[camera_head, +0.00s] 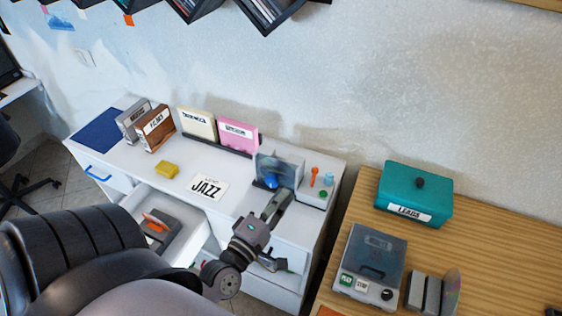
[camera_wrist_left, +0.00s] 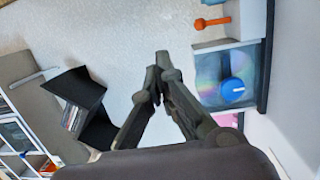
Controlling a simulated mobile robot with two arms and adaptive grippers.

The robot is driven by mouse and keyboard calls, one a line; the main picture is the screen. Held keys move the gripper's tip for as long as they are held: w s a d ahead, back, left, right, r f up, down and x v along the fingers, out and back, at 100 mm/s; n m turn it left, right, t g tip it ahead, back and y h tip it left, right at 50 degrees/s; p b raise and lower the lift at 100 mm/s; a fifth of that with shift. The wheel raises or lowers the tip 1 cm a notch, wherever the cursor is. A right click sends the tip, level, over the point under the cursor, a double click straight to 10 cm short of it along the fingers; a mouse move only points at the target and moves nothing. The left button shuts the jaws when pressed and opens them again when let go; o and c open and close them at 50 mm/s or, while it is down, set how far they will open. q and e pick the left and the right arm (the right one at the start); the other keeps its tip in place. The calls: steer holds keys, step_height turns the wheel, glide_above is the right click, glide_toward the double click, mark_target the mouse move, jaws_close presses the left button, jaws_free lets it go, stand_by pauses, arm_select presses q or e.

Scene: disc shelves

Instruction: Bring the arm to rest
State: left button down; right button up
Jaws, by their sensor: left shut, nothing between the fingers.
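My left arm comes in from the lower left in the head view. Its gripper (camera_head: 280,202) is over the right part of the white desk (camera_head: 225,160), in front of a clear case with a blue knob (camera_head: 271,181). In the left wrist view the left gripper's fingers (camera_wrist_left: 158,76) are together and empty. The case with the disc and blue knob (camera_wrist_left: 232,90) shows to the right of the fingers there, apart from them in the picture. My right gripper is in neither view.
An open drawer (camera_head: 202,232) below the desk top holds a grey and orange item. A JAZZ card (camera_head: 209,187) and a yellow block (camera_head: 166,170) lie on the desk. A teal box (camera_head: 415,187) and a disc player (camera_head: 370,255) stand on the wooden table (camera_head: 478,235).

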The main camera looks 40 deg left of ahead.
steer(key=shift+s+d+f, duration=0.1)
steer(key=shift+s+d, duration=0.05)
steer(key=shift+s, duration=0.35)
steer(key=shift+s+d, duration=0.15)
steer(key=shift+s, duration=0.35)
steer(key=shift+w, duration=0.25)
